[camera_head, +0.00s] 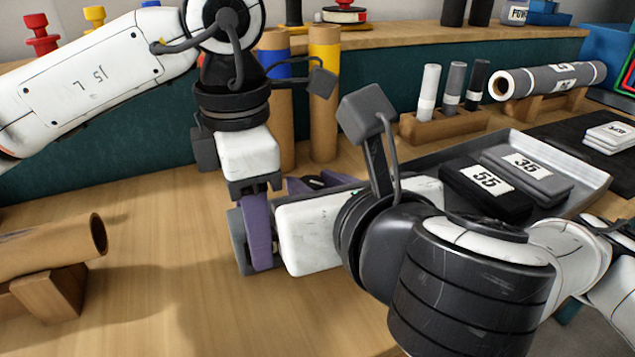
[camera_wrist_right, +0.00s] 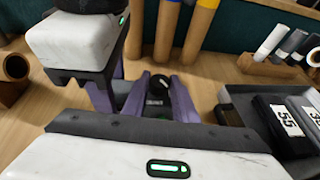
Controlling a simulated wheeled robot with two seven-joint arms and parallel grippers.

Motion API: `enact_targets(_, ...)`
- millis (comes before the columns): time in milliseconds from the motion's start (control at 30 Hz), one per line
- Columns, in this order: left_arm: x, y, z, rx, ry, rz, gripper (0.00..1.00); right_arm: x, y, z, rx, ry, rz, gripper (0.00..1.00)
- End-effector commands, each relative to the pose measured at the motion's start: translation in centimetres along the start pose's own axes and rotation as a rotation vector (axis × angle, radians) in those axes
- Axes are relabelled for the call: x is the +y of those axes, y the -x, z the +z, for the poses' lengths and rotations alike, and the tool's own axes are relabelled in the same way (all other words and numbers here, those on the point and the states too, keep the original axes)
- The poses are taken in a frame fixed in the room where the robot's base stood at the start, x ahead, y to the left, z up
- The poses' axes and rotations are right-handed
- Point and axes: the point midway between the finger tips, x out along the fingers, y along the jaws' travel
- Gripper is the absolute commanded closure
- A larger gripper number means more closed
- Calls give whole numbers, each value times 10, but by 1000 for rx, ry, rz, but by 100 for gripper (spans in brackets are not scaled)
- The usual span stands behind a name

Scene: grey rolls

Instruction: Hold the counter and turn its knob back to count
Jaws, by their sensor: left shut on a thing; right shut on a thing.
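The counter (camera_wrist_right: 155,101) is a small dark body, seen in the right wrist view between the purple fingers of my right gripper (camera_wrist_right: 160,100), which is shut on it. A dark round part shows on the counter, but I cannot tell whether it is the knob. My left gripper (camera_head: 257,235) points down just left of my right gripper in the head view, with purple fingers; it also shows in the right wrist view (camera_wrist_right: 112,92). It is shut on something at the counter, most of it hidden. In the head view my right wrist and hand cover most of the counter.
A metal tray (camera_head: 598,183) with black and grey blocks marked 55 and 35 lies right of my grippers. Behind stand cardboard tubes (camera_head: 324,120), a wooden holder (camera_head: 446,127) with capped cylinders and a grey roll (camera_head: 545,80). A brown tube (camera_head: 50,248) rests on a wooden stand at left.

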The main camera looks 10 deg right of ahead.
Motion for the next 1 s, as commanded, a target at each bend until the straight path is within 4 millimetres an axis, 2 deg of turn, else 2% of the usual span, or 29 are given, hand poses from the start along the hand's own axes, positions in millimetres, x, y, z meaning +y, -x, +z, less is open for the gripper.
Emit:
enact_targets(800, 0, 1, 2, -9, 2, 0, 88, 3, 1, -2, -1, -31, -74, 97)
enact_targets(833, 0, 1, 2, -9, 2, 0, 88, 3, 1, -2, -1, -31, -74, 71)
enact_targets(933, 0, 1, 2, -8, 1, 0, 88, 2, 0, -1, -1, -31, -75, 55)
enact_targets(1000, 0, 1, 2, -7, 1, 0, 88, 2, 0, -1, -2, -32, -76, 55)
